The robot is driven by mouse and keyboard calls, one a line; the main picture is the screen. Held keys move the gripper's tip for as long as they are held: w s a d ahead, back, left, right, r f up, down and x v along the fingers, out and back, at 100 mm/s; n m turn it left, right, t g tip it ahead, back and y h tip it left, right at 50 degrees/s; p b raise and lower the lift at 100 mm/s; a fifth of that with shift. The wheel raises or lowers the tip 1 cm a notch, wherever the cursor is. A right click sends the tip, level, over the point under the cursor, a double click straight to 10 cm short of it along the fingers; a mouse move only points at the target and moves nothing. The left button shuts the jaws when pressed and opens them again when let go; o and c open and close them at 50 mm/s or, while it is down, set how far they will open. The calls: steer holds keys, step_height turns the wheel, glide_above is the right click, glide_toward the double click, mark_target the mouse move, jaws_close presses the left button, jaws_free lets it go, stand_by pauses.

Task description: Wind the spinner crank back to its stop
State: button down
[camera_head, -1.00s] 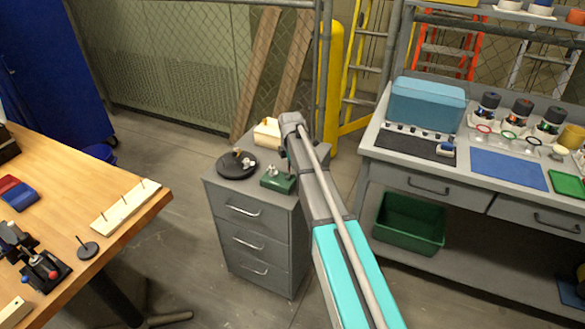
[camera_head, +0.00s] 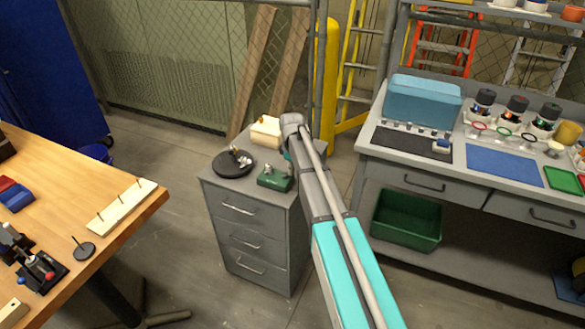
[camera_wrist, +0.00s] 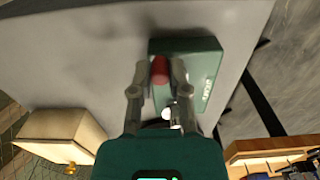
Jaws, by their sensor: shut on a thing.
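The spinner's green base (camera_head: 275,181) sits on top of a grey drawer cabinet, close to its right edge. The base also shows in the wrist view (camera_wrist: 205,70), with pale lettering on its right side. The crank's red grip (camera_wrist: 160,70) stands over the base. My gripper (camera_wrist: 161,74) is shut on this red grip, one finger on each side. A small shiny round part (camera_wrist: 166,113) lies between the fingers, nearer the palm. The crank arm is mostly hidden by the fingers and palm. In the head view my arm hides most of the gripper.
A black disc (camera_head: 222,168) with small parts on it lies left of the base. A cream block (camera_head: 266,130) stands behind it on the cabinet (camera_head: 240,240). A wooden table (camera_head: 110,235) is at left, a grey workbench (camera_head: 400,165) at right.

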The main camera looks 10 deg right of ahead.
mark_target(280, 183)
steer(key=m, duration=0.2)
steer(key=s+m, duration=0.1)
steer(key=m, duration=0.1)
steer(key=shift+s+m, duration=0.2)
steer(key=shift+m, duration=0.1)
steer(key=m, duration=0.3)
steer(key=shift+s+a+m, duration=0.2)
steer(key=shift+s+m, duration=0.2)
steer(key=m, duration=0.3)
steer(key=shift+s+a+m, duration=0.3)
steer(key=shift+s, duration=0.05)
steer(key=m, duration=0.3)
steer(key=shift+s+a+m, duration=0.25)
steer(key=shift+a+m, duration=0.05)
steer(key=shift+a, duration=0.1)
steer(key=m, duration=0.2)
steer(key=a+m, duration=0.1)
steer(key=m, duration=0.2)
steer(key=shift+s+a, duration=0.1)
steer(key=shift+a, duration=0.1)
steer(key=m, duration=0.2)
steer(key=a+m, duration=0.1)
steer(key=m, duration=0.3)
steer(key=shift+w+a, duration=0.25)
steer(key=shift+m, duration=0.3)
